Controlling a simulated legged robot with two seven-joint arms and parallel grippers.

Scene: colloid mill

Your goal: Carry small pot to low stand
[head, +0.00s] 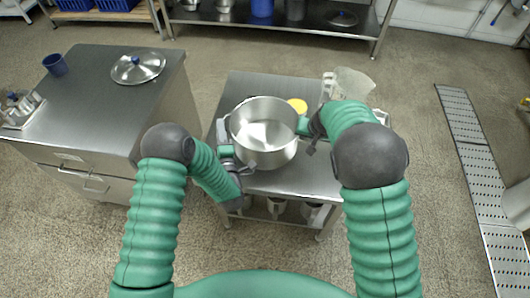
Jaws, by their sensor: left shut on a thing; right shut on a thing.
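The small pot (265,155) is a round, open steel pot with green handle grips on its left and right sides. It is upright and looks empty. It is over the front-left part of the low steel stand (253,88); I cannot tell whether it touches the top. My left gripper (230,163) is shut on the pot's left handle. My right gripper (309,128) is shut on its right handle, partly hidden by my arm.
A steel cabinet (85,95) at left bears a lid (137,68) and a blue cup (55,65). Floor drain grates (478,160) run along the right.

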